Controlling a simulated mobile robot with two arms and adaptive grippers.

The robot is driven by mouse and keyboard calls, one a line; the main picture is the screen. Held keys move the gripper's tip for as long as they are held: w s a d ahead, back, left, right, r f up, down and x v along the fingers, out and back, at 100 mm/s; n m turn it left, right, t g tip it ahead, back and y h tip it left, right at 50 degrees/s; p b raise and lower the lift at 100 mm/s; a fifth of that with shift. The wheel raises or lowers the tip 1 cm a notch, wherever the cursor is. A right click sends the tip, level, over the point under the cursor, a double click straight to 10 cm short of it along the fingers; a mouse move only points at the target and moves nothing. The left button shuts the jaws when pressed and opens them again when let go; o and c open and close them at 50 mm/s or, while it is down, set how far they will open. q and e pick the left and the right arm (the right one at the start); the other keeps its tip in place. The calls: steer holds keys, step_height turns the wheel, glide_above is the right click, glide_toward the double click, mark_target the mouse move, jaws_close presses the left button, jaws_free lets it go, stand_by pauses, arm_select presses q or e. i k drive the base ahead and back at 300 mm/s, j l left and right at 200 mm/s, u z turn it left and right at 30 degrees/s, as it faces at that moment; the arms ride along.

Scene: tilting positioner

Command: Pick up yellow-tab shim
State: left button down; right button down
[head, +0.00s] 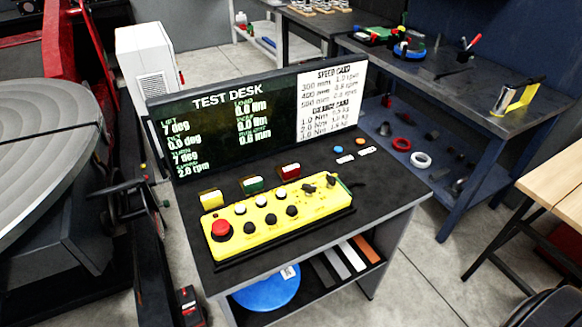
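The yellow-tab shim (211,199) is a small piece with a yellow block-like tab. It rests on the dark top of the test desk (375,190), at the left end of a row of similar pieces in front of the display board. It stands just behind the left end of the yellow control box (275,226), apart from it as far as I can see. Its lower edge is partly hard to make out. I cannot make out either of my grippers in this view, and nothing is holding the shim.
A green-tab piece (252,185) and a red-tab piece (289,171) stand to its right. The display board (270,115) rises behind. The control box has a red button (221,230) and several knobs. A blue workbench (470,95) stands at the right.

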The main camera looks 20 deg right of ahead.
mark_target(210, 199)
steer(key=j+u, duration=0.1)
steer(key=j, duration=0.3)
steer(key=i+j+u, duration=0.1)
steer(key=j, duration=0.3)
steer(key=i+j, duration=0.15)
steer(key=j, duration=0.25)
steer(key=i+j+u, duration=0.15)
steer(key=j, duration=0.25)
steer(key=k, duration=0.05)
